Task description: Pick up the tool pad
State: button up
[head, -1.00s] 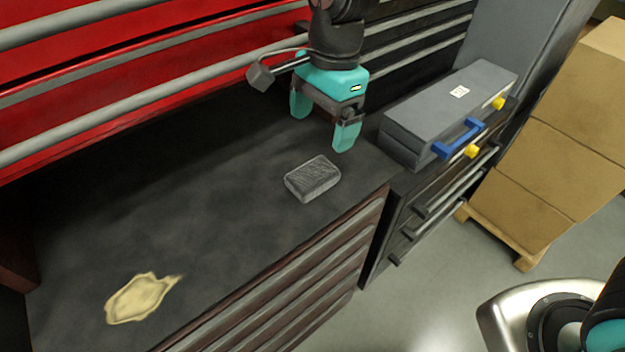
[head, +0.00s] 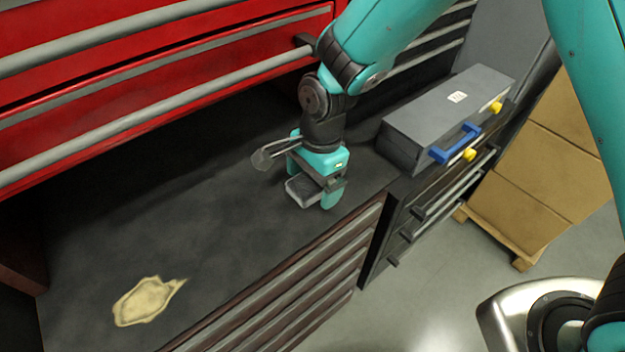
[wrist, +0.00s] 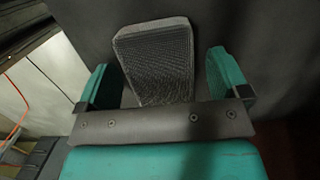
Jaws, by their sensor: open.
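The tool pad (head: 303,190) is a dark grey, rough-faced block lying on the black worktop (head: 200,215). In the head view my gripper (head: 309,190) is down over it, one teal finger on each side, and hides part of it. In the wrist view the pad (wrist: 157,60) lies ahead of the palm, between the two teal fingers of my gripper (wrist: 165,82). The fingers are open, with a gap to the pad on both sides. No contact is visible.
A grey case (head: 450,110) with a blue handle and yellow latches stands to the right. Red drawers (head: 150,85) rise behind the worktop. A pale cloth-like patch (head: 148,301) lies at front left. Cardboard boxes (head: 540,170) stand at right. The worktop's middle is clear.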

aim_at(313, 182)
jog(key=c, duration=1.1)
jog(key=shift+o, duration=0.2)
jog(key=shift+r, duration=0.1)
jog(key=shift+r+b, duration=0.3)
jog(key=shift+r, duration=0.55)
jog(key=shift+s+d+r+b, duration=0.1)
jog(key=shift+s+r+b, duration=0.1)
jog(key=shift+r, duration=0.2)
jog(key=shift+s+d+r+b, duration=0.1)
jog(key=shift+r+b, duration=0.1)
jog(key=shift+r, duration=0.2)
jog(key=s+d+b, duration=0.8)
jog(key=s+d, duration=0.1)
jog(key=s, duration=0.5)
jog(key=shift+s+d+b, duration=0.15)
jog(key=shift+d+b, duration=0.15)
jog(key=shift+d, duration=0.05)
